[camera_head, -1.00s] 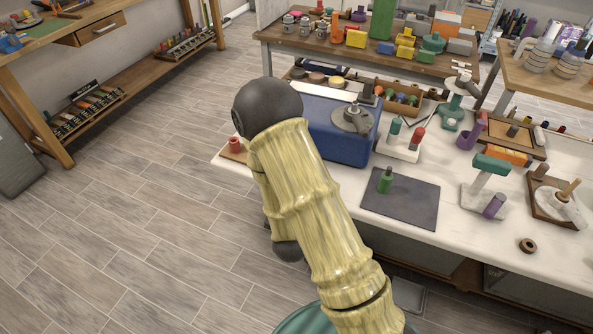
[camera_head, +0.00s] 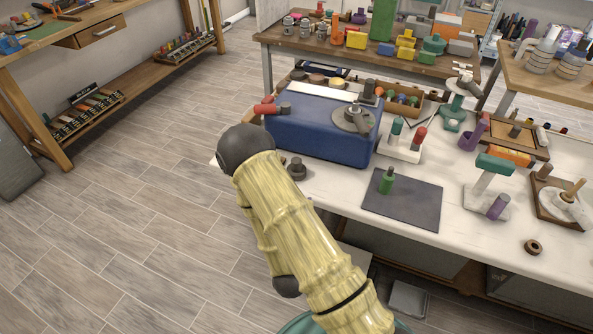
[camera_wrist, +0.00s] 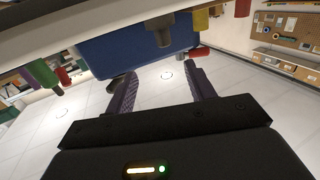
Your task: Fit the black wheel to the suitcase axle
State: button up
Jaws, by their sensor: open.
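The blue suitcase-like box (camera_head: 322,146) stands on the white worktop, with a grey disc and knob (camera_head: 351,118) on top. A red cylinder (camera_head: 264,109) and a short dark peg (camera_head: 284,109) show at its left end; I cannot tell which part is the axle. A small dark ring (camera_head: 532,246) lies at the worktop's right and a dark round piece (camera_head: 296,168) near the box's left corner; I cannot tell which is the black wheel. My gripper (camera_wrist: 161,76) is open and empty in the wrist view, near the blue box (camera_wrist: 130,45). The head view hides it behind my arm.
A dark mat (camera_head: 402,204) with a green bottle-like piece (camera_head: 387,181) lies right of the box. A white stand with coloured pegs (camera_head: 402,152) and a green-topped stand (camera_head: 490,178) are farther right. Open floor (camera_head: 150,220) lies to the left.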

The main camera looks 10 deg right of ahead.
jog(key=w+b, duration=0.2)
jog(key=b, duration=1)
send_near(296, 166)
jog(key=w+d, duration=0.2)
jog(key=x, duration=0.3)
jog(key=shift+w+a+r+p, duration=0.15)
jog(key=shift+w+p, duration=0.2)
jog(key=shift+w, duration=0.3)
jog(key=x, duration=0.5)
jog(key=shift+w+a, duration=0.2)
jog(key=shift+a, duration=0.05)
jog(key=shift+c, duration=0.2)
grip_shut()
